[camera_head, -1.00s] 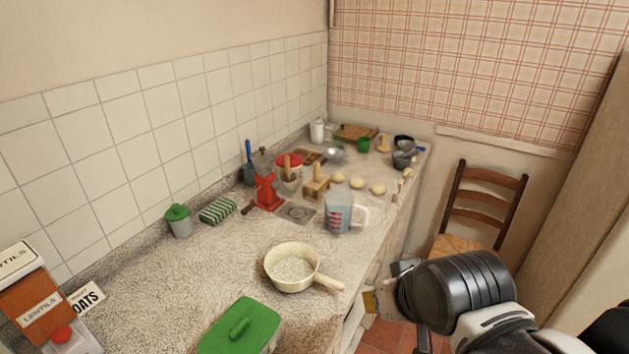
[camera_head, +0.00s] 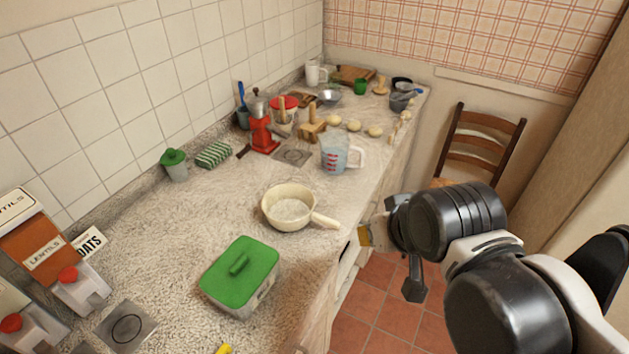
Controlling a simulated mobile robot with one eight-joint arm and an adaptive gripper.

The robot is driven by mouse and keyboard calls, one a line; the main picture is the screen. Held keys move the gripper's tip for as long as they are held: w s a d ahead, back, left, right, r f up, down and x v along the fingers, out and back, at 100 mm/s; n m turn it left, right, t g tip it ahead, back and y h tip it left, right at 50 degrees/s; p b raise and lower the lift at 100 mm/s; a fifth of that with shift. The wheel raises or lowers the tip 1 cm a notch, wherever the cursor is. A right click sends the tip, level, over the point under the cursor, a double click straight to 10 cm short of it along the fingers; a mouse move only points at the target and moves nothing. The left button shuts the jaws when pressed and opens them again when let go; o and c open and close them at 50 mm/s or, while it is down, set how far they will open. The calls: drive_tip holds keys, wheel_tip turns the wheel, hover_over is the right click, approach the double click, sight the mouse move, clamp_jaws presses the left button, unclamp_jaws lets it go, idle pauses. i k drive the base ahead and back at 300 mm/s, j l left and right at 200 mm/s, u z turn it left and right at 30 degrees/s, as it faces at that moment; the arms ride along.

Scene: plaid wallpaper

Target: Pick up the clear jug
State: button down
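The clear jug (camera_head: 335,155) is a see-through measuring jug with red markings and a pale handle on its right side. It stands upright on the stone counter (camera_head: 180,235), near the front edge, behind the cream saucepan (camera_head: 290,212). My gripper (camera_head: 388,262) is at the right, out over the floor beyond the counter's front edge. It is nearer to me than the jug and apart from it. One dark finger hangs down, and a yellowish pad shows at the left. I cannot tell how far the fingers are parted.
The saucepan's handle points right, towards the counter edge. A green-lidded box (camera_head: 240,272) stands nearer. A red grinder (camera_head: 263,135), wooden block (camera_head: 311,131) and pale dough balls (camera_head: 354,125) surround the jug's far and left sides. A wooden chair (camera_head: 485,145) stands right.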

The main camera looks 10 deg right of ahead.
sight(340, 155)
drive_tip(key=i+l+z, duration=0.3)
drive_tip(key=i+l, duration=0.15)
drive_tip(key=i+l+z, duration=0.3)
drive_tip(key=i, duration=0.25)
drive_tip(key=l, duration=0.1)
